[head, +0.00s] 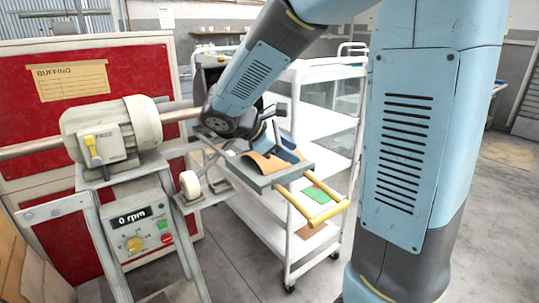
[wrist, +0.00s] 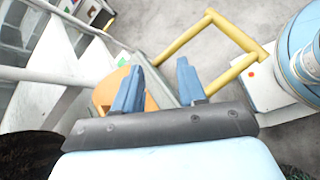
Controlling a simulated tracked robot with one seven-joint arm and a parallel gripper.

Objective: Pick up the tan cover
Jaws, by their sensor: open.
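The tan cover (head: 262,164) is a curved orange-tan piece lying on a grey tray (head: 290,174) with yellow handles. In the wrist view the cover (wrist: 109,90) shows to the left of and behind the left finger, partly hidden by it. My gripper (head: 284,148) is open, with its blue fingers low over the tray close beside the cover. In the wrist view my gripper (wrist: 160,72) has a clear gap between the fingers. I cannot tell whether a finger touches the cover.
A white shelf cart (head: 325,70) stands behind the tray, with a green item (head: 316,193) on a shelf. Floor at the right is open.

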